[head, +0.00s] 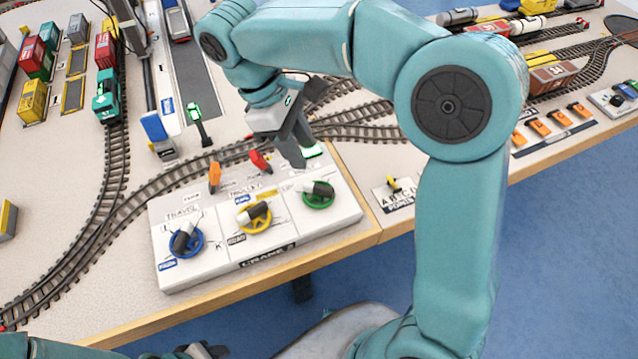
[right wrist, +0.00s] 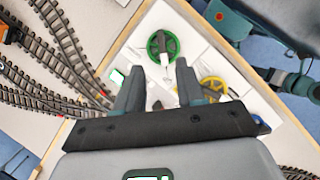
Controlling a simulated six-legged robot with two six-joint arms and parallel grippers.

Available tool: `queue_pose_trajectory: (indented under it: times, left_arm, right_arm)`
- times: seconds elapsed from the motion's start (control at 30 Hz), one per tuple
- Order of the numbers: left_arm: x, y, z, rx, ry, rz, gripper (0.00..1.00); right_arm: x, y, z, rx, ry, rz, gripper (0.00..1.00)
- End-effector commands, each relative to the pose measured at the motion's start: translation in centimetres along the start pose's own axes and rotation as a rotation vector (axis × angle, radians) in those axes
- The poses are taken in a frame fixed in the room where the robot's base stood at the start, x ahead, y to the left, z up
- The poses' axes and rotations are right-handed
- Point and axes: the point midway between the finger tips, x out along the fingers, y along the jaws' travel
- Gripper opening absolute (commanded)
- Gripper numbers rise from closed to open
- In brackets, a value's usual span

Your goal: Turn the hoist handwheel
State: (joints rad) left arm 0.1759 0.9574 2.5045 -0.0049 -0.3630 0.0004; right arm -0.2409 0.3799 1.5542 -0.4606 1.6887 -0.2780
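A white crane control panel (head: 285,228) at the table's front edge bears three handwheels with dark grips: blue (head: 186,241), yellow (head: 254,216) and green (head: 318,194). The blue wheel's label reads "TRAVEL" and the yellow one's appears to read "TROLLEY"; I cannot read the green one's. My right gripper (head: 294,150) is above the panel's back edge, behind the green wheel. In the right wrist view its fingers (right wrist: 159,77) are apart and empty, with the green wheel (right wrist: 162,47) beyond the tips. My left gripper (head: 203,350) shows only partly at the bottom edge.
An orange lever (head: 214,176) and a red lever (head: 260,161) stand at the panel's back edge. Toy tracks (head: 95,220) curve behind and left of the panel. A small placard (head: 394,190) stands to its right. The table's wooden edge (head: 260,282) runs along the front.

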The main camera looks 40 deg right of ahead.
Motion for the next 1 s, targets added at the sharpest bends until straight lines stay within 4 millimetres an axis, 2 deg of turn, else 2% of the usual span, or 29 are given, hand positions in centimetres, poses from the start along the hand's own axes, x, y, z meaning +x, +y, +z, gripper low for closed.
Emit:
queue_pose_trajectory:
  times: [0.03, 0.2, 0.4, 0.6, 0.87, 1.0]
  left_arm:
    - [0.7, -0.3, 0.0, 0.000, 0.000, 0.000, 0.43]
    - [1.7, -0.6, 0.0, 0.000, -0.001, 0.000, 0.43]
    - [2.4, -0.9, 0.0, 0.000, 0.000, 0.000, 0.43]
    - [2.6, -0.9, 0.0, 0.000, 0.000, 0.000, 0.43]
    - [2.6, -0.9, 0.0, 0.000, 0.000, 0.000, 0.43]
    - [2.6, -0.9, 0.0, 0.000, 0.000, 0.000, 0.43]
  right_arm:
    - [1.6, 0.0, -0.1, 0.000, -0.003, -0.001, 0.38]
    - [5.6, -0.1, -0.1, -0.001, -0.002, -0.001, 0.38]
    - [8.9, 0.0, -0.2, 0.000, -0.001, 0.000, 0.38]
    - [10.3, 0.1, -0.3, 0.000, 0.001, 0.001, 0.38]
    - [10.3, 0.2, -0.3, -0.001, 0.001, 0.001, 0.38]
    - [10.3, 0.2, -0.3, -0.001, 0.001, 0.001, 0.00]
